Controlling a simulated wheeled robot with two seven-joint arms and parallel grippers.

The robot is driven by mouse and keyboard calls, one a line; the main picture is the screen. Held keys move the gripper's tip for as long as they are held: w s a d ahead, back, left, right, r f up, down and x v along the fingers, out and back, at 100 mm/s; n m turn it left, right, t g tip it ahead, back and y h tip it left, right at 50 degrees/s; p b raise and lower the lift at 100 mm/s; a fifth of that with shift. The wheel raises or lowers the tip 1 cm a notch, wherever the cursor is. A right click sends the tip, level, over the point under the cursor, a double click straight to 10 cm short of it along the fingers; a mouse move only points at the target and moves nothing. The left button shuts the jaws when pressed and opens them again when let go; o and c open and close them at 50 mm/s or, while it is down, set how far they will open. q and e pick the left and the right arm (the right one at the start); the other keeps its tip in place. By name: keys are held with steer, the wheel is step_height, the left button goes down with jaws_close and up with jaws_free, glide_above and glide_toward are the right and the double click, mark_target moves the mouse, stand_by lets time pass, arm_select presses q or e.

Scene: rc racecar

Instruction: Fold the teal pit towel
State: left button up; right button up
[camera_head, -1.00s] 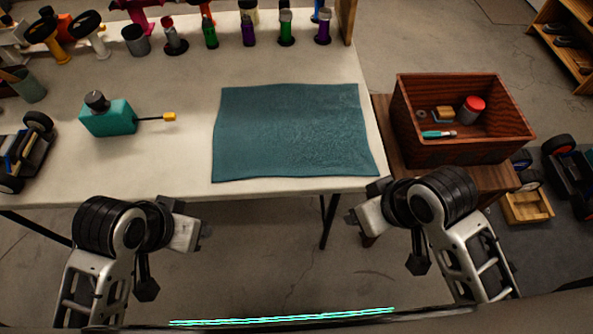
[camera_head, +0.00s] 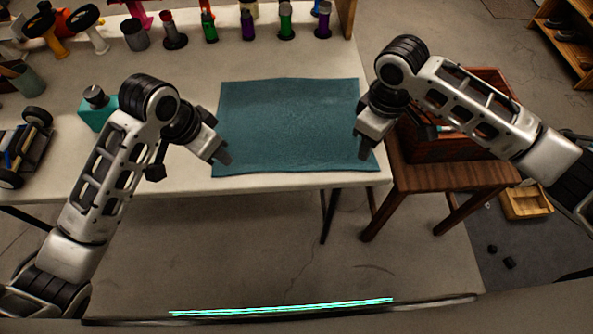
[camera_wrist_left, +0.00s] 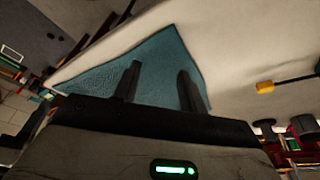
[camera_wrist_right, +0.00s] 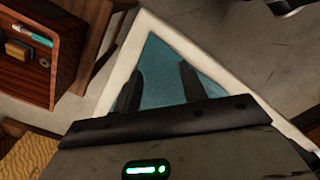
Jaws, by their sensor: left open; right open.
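The teal towel (camera_head: 290,125) lies flat and spread out on the pale table, close to its front edge. My left gripper (camera_head: 222,155) is at the towel's near left corner, open and empty. In the left wrist view the towel (camera_wrist_left: 155,65) shows beyond and between the open fingers (camera_wrist_left: 158,85). My right gripper (camera_head: 364,145) is over the towel's near right corner, open and empty. In the right wrist view a corner of the towel (camera_wrist_right: 163,80) shows between the open fingers (camera_wrist_right: 160,88). I cannot tell whether the fingers touch the cloth.
Several bottles and cups line the table's back. A wooden crate (camera_head: 440,147) on a wooden stool (camera_head: 455,180) stands right, partly hidden by my right arm. A toy car (camera_head: 22,150) sits far left.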

mark_target(225, 169)
arm_select(q)
steer(key=shift+f, duration=2.55)
arm_select(e)
steer(key=shift+f, duration=2.5)
arm_select(q)
steer(key=shift+f, duration=0.25)
arm_select(e)
steer(key=shift+f, duration=0.25)
arm_select(q)
jaws_close()
arm_select(e)
jaws_close()
steer(key=shift+r, duration=0.1)
